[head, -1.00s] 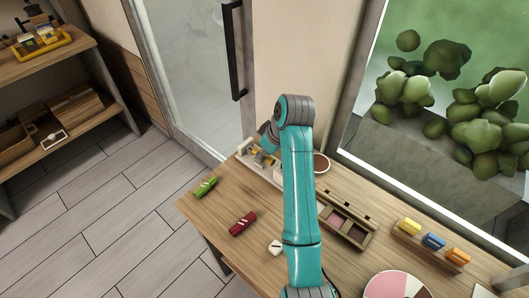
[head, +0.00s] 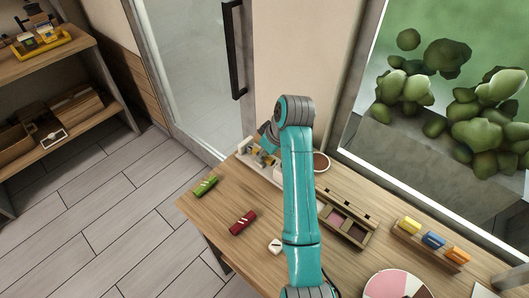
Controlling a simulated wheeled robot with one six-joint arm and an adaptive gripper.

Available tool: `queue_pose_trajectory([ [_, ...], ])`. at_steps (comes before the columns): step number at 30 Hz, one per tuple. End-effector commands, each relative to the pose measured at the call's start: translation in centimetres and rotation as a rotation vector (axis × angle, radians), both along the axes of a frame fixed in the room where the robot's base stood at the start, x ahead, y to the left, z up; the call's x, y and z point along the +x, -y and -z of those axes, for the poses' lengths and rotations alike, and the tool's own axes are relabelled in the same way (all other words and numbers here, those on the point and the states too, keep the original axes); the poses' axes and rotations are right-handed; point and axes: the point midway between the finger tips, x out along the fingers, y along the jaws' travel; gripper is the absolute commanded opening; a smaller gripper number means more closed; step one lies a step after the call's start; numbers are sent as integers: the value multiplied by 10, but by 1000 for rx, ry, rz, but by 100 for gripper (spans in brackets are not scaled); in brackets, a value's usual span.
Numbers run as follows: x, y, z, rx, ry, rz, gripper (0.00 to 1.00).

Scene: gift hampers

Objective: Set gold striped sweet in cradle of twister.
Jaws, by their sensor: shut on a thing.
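The twister (head: 246,146) is a pale device at the far left end of the wooden table, beside the wall. My gripper (head: 259,157) is low over it, partly hidden behind my own teal arm. It is shut on the gold striped sweet, of which only a small gold patch (head: 256,151) shows between the fingers and the twister. I cannot tell from here whether the sweet touches the cradle; the cradle is mostly covered by the gripper.
On the table (head: 222,205) lie a green sweet (head: 205,185), a red sweet (head: 242,222) and a small white piece (head: 275,246). A bowl (head: 321,162), a compartment tray (head: 368,238), a rack of coloured blocks (head: 432,242) and a pink-and-white disc (head: 394,287) stand right of my arm.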

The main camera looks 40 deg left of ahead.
Motion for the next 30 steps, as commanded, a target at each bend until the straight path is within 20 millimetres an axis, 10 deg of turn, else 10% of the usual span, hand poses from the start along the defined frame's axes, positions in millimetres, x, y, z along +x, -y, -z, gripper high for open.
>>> queue_pose_trajectory([
  [25, 0, 0, 0, 0, 0, 0, 10],
  [27, 0, 0, 0, 0, 0, 0, 38],
  [30, 0, 0, 0, 0, 0, 0, 55],
])
